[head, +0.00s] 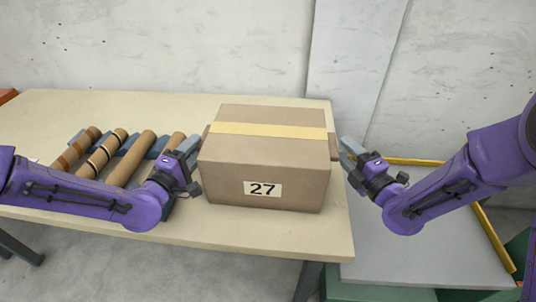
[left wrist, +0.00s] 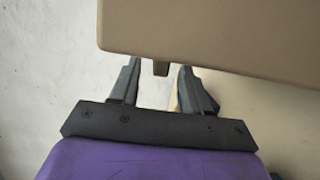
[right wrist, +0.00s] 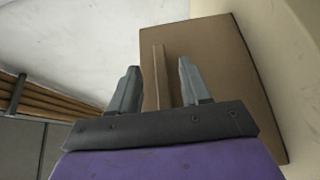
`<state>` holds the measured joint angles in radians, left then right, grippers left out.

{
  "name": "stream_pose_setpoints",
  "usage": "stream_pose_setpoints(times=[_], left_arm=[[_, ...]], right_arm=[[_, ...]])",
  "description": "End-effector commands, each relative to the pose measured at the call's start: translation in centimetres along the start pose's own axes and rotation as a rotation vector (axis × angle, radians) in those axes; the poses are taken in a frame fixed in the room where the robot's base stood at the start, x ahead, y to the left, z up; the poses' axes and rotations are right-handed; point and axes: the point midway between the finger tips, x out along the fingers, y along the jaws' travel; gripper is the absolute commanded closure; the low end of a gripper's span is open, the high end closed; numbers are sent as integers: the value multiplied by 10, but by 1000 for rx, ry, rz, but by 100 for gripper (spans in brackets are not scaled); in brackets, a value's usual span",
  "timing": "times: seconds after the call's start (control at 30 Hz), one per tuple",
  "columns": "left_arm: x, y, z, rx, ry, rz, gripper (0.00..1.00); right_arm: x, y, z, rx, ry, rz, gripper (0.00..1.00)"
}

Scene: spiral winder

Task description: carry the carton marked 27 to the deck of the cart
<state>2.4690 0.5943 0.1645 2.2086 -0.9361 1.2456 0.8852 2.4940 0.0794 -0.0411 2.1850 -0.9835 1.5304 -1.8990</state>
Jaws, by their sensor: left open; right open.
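The brown carton marked 27 (head: 263,172) stands closed and upright on the table (head: 180,229), with a yellow tape strip across its top. A narrow strip handle projects from each side. My left gripper (head: 192,166) is open at the carton's left side; in the left wrist view the left handle (left wrist: 161,68) shows between its fingers. My right gripper (head: 349,160) is open at the right side; in the right wrist view the right handle (right wrist: 161,76) lies between its fingers. Neither gripper is closed on the carton. The cart's grey deck (head: 420,248) is to the right, bare where visible.
Several cardboard tubes (head: 131,159) lie on a blue-grey rack at the table's left, close behind my left arm. A yellow rail (head: 495,240) edges the cart's right side. A pale wall with a pillar (head: 345,70) stands behind the table.

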Motion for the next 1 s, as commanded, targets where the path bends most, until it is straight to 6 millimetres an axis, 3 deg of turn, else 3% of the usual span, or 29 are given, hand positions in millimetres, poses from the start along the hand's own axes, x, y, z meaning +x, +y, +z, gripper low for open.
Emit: stream_pose_setpoints(times=[0.23, 0.6, 0.73, 0.77, 1.0], left_arm=[[32, 0, 0, 0, 1, 0, 53], [38, 0, 0, -1, 1, 0, 53], [38, 0, 0, -1, 1, 0, 96], [38, 0, 0, -1, 1, 0, 100], [38, 0, 0, -1, 2, 0, 100]], right_arm=[[33, 0, 0, 0, 1, 1, 53], [39, 0, -1, 1, 1, 0, 53], [39, 0, -1, 1, 1, 0, 96], [39, 0, -1, 1, 1, 0, 100], [38, 0, -1, 1, 1, 0, 100]])
